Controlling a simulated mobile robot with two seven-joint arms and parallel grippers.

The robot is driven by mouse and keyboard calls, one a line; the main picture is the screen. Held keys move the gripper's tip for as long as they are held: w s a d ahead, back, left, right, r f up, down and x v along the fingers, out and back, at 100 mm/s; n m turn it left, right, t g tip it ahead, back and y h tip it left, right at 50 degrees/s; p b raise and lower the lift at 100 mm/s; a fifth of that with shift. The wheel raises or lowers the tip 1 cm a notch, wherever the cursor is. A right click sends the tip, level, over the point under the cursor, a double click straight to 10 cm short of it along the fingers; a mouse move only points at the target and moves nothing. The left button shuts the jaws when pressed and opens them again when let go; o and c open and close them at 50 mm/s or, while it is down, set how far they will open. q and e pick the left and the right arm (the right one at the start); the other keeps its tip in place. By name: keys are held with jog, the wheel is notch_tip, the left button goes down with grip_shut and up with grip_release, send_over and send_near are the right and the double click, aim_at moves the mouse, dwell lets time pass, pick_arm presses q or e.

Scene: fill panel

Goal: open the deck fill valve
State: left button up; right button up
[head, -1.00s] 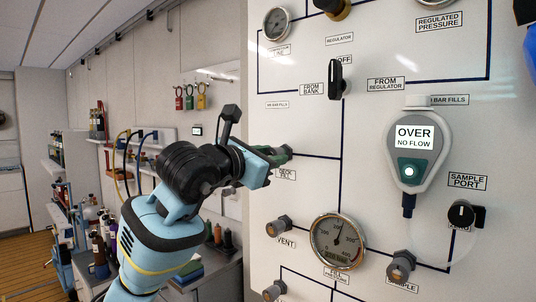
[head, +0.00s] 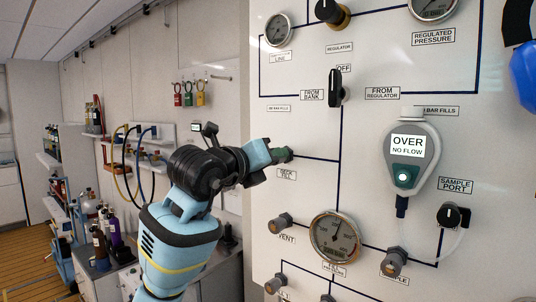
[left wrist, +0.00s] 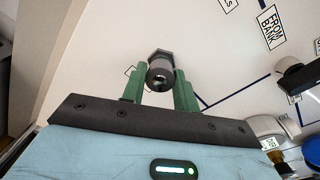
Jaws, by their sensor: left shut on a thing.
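The deck fill valve is a dark knob with a hexagonal base (left wrist: 160,66) on the white panel. It sits between the green fingers of my left gripper (left wrist: 159,88) in the left wrist view. In the head view my left gripper (head: 282,155) reaches in from the left and is shut on this knob, which the fingers mostly hide. The DECK FILL label (head: 287,173) is just below. My right gripper is not in view.
Below are the vent knob (head: 280,223), the fill pressure gauge (head: 335,237) and the sample knob (head: 393,262). A hanging meter reading OVER NO FLOW (head: 410,155) is to the right. A black selector handle (head: 335,86) is above. A blue object (head: 525,75) is at the right edge.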

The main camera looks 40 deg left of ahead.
pick_arm(q)
jog(key=shift+n+p, duration=0.5)
jog(key=shift+n, duration=0.9)
jog(key=shift+f, duration=0.1)
jog(key=o, duration=1)
jog(key=shift+c, duration=0.2)
jog(key=s, duration=0.7)
jog(key=shift+s+a+r, duration=0.15)
jog(key=shift+s+r, duration=0.1)
jog(key=shift+s, duration=0.15)
